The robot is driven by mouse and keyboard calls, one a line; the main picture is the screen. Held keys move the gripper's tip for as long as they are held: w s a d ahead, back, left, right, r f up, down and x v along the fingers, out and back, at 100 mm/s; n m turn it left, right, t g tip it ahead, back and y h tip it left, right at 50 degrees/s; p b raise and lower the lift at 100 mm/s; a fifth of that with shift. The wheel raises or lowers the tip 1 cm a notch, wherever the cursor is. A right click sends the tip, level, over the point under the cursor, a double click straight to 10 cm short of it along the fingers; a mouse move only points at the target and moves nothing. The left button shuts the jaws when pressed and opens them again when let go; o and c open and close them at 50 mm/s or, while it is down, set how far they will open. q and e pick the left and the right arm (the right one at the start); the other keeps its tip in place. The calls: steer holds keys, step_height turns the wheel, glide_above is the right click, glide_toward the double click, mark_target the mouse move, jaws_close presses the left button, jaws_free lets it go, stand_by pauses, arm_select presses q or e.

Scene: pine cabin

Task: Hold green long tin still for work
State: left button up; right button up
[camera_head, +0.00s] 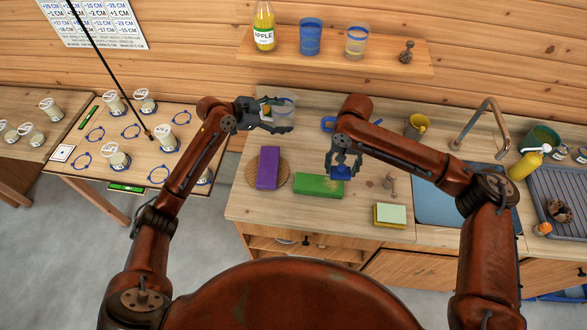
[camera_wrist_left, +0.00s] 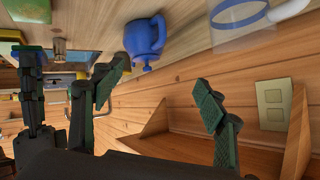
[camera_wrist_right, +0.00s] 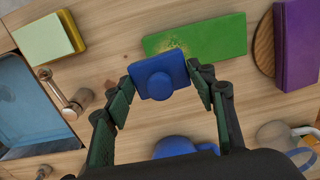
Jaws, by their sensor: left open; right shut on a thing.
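The green long tin (camera_head: 318,186) lies flat on the wooden counter. It also shows in the right wrist view (camera_wrist_right: 205,38), with a speckled yellowish patch near its left end there. My right gripper (camera_head: 343,170) is shut on a blue block with a round knob (camera_wrist_right: 158,79), held at the tin's end beside that patch. I cannot tell whether the block touches the tin. My left gripper (camera_head: 285,116) is open and empty, away from the tin near the back of the counter, close to a clear container (camera_head: 288,101).
A purple long box (camera_head: 268,167) lies on a round board (camera_head: 283,178) left of the tin. A blue jug (camera_wrist_left: 145,42) stands behind, and a sponge (camera_head: 390,214) lies front right. The sink (camera_head: 437,208) is farther right. The counter in front of the tin is bare.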

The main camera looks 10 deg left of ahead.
arm_select(q)
steer(key=s+d+f+m+g+y, duration=0.1)
steer(key=s+d+f+m+g, duration=0.1)
steer(key=s+d+f+g, duration=0.3)
steer(key=m+g+y, duration=0.1)
steer(key=g+y, duration=0.1)
steer(key=y, duration=0.2)
glide_toward(301, 181)
step_height(301, 181, down, 2)
steer(key=shift+d+x, duration=0.1)
steer(key=shift+x, duration=2)
steer(key=shift+d+x, duration=0.15)
steer(key=shift+x, duration=1.95)
steer(key=shift+r, duration=0.15)
steer(key=c, duration=1.4)
